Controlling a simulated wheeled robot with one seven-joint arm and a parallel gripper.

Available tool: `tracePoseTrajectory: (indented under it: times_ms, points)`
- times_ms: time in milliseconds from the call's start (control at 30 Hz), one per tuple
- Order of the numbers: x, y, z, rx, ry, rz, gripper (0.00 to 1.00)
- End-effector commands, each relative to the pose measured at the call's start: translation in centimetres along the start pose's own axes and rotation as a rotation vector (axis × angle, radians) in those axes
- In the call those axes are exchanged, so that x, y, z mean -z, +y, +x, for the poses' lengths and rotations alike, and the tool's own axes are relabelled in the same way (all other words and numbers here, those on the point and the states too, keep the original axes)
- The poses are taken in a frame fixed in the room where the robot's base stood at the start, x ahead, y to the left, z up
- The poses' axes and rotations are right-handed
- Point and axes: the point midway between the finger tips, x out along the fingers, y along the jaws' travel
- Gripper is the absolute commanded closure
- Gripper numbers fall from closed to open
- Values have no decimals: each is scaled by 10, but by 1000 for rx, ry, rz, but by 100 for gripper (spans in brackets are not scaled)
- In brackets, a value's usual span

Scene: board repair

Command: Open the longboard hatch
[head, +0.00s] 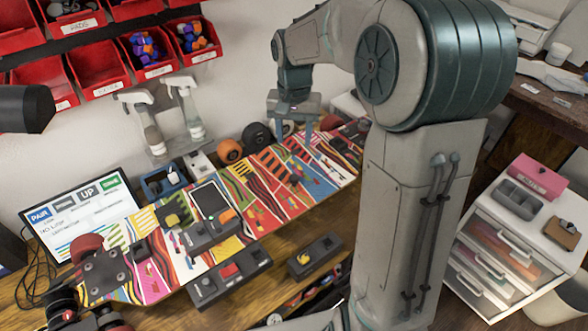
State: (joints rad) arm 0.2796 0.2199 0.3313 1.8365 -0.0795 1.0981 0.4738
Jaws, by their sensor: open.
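The longboard (262,213) lies across the workbench, its deck covered in a bright multicoloured pattern. A dark rectangular panel (209,199) sits on its middle part and may be the hatch, but I cannot tell for sure. Small dark blocks with yellow, orange and red parts sit around that panel. A truck with reddish wheels (104,272) is at the board's near left end. My gripper (290,130) is above the far right part of the board, pointing down, with its fingers apart and nothing seen between them. My arm hides the board's right end.
Red bins (98,68) hang on the wall, with two spray bottles (184,105) below. A monitor (80,215) stands at left. Dark control boxes (230,276) lie along the board's front edge. A drawer unit (510,245) stands at right. Some bare bench (285,290) shows in front.

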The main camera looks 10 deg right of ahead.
Motion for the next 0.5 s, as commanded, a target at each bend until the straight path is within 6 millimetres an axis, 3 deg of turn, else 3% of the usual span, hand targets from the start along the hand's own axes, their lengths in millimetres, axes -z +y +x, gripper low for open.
tracePoseTrajectory:
  times_ms: [167, 500]
  points:
    - [-1, 1, 24, -2, -5, 0, 52]
    - [-1, 1, 96, -2, -6, -1, 52]
